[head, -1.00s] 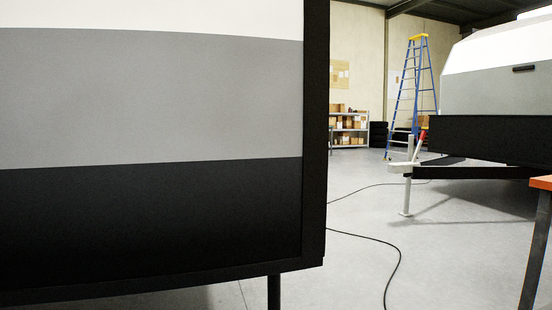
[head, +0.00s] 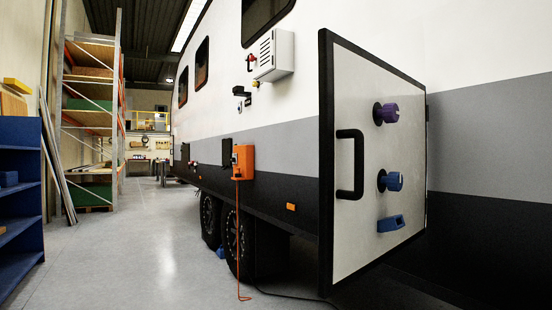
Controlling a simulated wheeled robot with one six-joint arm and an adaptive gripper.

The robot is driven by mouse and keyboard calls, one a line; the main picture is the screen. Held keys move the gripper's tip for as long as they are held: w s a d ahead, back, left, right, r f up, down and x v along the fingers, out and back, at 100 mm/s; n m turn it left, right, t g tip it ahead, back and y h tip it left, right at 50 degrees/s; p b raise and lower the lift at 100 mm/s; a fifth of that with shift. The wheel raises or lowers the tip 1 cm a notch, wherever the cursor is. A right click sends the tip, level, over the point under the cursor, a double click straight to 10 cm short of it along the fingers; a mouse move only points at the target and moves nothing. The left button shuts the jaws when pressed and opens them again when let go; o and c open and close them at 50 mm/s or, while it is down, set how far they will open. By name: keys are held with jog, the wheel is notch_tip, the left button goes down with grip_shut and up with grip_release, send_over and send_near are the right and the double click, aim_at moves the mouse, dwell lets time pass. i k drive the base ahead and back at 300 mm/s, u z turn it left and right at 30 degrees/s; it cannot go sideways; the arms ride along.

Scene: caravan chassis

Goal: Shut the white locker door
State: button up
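A white door panel (head: 352,235) with a black frame stands open at the right of the head view. It sticks out from the caravan's side, with its right edge at the wall. Its white face carries a black pull handle (head: 350,165) near the free left edge. A purple knob (head: 388,113), a blue knob (head: 392,181) and a small blue bar handle (head: 391,224) sit further right on the same face. The locker opening is not visible. My gripper is not in view.
The caravan side (head: 480,120) runs away to the left, with an orange box (head: 243,160), its hanging cord, and a louvred white box (head: 274,55) on it. Blue shelves (head: 20,200) stand at far left. Grey floor (head: 150,255) is clear between. A dark cable lies below the door.

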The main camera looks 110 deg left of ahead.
aim_at(363, 223)
jog(key=u, duration=3)
jog(key=i, duration=1.65)
jog(key=u, duration=0.6)
jog(key=k, duration=1.55)
jog(key=z, duration=0.7)
